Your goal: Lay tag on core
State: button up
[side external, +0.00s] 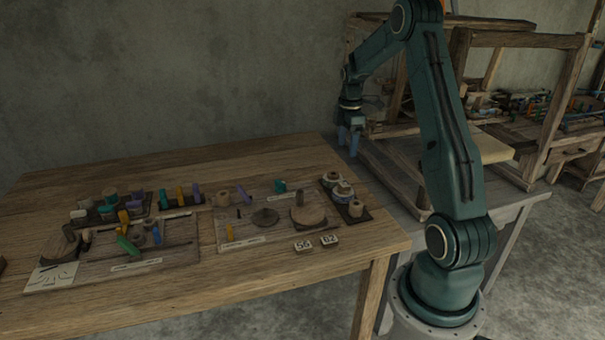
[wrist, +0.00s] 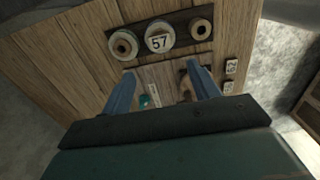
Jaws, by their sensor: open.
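Two small pale square tags lie flat on the table near its front right edge: tag 55 (side external: 303,245) and tag 62 (side external: 329,240). Both also show at the right in the wrist view, one tag (wrist: 231,66) above the other (wrist: 228,87), their numbers hard to read there. A dark strip carries three round cores. The middle core (wrist: 159,37) has a tag 57 on its top; the left core (wrist: 124,45) and right core (wrist: 201,28) show bare holes. My gripper (side external: 350,140) is open and empty, raised above the table's right end, its fingers (wrist: 161,67) apart.
Another board with coloured pieces (side external: 125,245) is farther left. The wooden loom frame (side external: 480,110) stands behind my arm.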

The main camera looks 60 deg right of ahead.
jog(key=a+r+m+t+h, duration=0.1)
jog(key=a+r+m, duration=0.1)
jog(key=a+r, duration=0.65)
jog(key=a+r+m+t, duration=0.15)
jog(key=a+r, duration=0.35)
jog(key=a, duration=0.7)
jog(key=s+a+r+m+t, duration=0.1)
jog(key=s+a+m, duration=0.1)
jog(key=s+a, duration=0.5)
jog(key=s+a+r+m+t+y, duration=0.1)
jog(key=s+a+m+t, duration=0.1)
jog(key=s+a, duration=0.5)
jog(key=shift+a+m, duration=0.75)
jog(key=shift+a, duration=0.95)
